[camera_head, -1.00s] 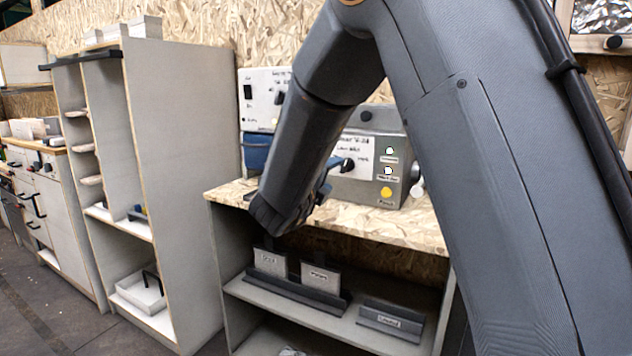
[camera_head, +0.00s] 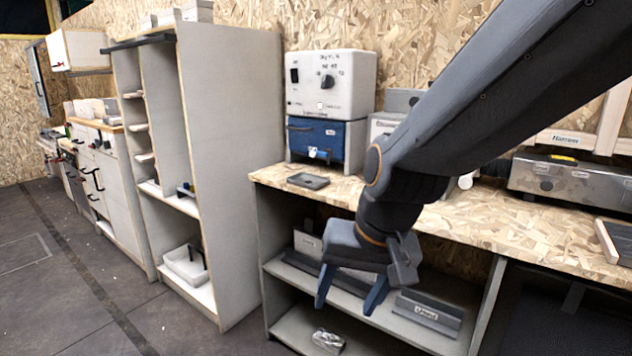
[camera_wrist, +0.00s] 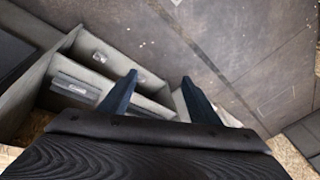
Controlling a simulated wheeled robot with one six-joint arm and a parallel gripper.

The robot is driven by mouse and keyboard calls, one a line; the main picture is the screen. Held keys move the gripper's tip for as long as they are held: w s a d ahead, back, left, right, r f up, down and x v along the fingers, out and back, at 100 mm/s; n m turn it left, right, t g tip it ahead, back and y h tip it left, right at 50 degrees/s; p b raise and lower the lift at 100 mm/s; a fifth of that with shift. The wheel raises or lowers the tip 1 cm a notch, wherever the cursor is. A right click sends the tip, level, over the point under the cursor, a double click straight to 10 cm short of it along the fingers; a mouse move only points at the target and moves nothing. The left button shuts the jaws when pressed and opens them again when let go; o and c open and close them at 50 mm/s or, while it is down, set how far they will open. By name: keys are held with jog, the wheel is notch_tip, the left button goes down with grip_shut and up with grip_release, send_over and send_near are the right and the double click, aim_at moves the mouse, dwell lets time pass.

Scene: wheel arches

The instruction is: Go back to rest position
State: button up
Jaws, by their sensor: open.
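My gripper (camera_head: 348,300) hangs in front of the workbench shelf in the head view, fingers pointing down. Its two blue fingers stand apart with nothing between them. In the wrist view the open fingers (camera_wrist: 158,98) point out over the shelf edge and the dark floor. My arm comes in from the upper right of the head view, bends at the elbow and hides part of the bench top and shelf.
The wooden bench top (camera_head: 470,220) carries a blue and white device (camera_head: 330,90), a small dark tray (camera_head: 308,181) and a metal box (camera_head: 570,180). A labelled grey holder (camera_head: 428,312) is on the shelf below. A tall white cabinet (camera_head: 235,170) stands left. Floor (camera_head: 70,290) at left is clear.

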jog(key=s+d+n+g+h, duration=0.25)
jog(key=s+d, duration=0.25)
jog(key=s, duration=0.5)
jog(key=d+r+m+p, duration=0.2)
jog(key=d+r+p, duration=0.7)
jog(key=p, duration=0.9)
jog(key=shift+w+r, duration=0.2)
jog(key=shift+w, duration=0.05)
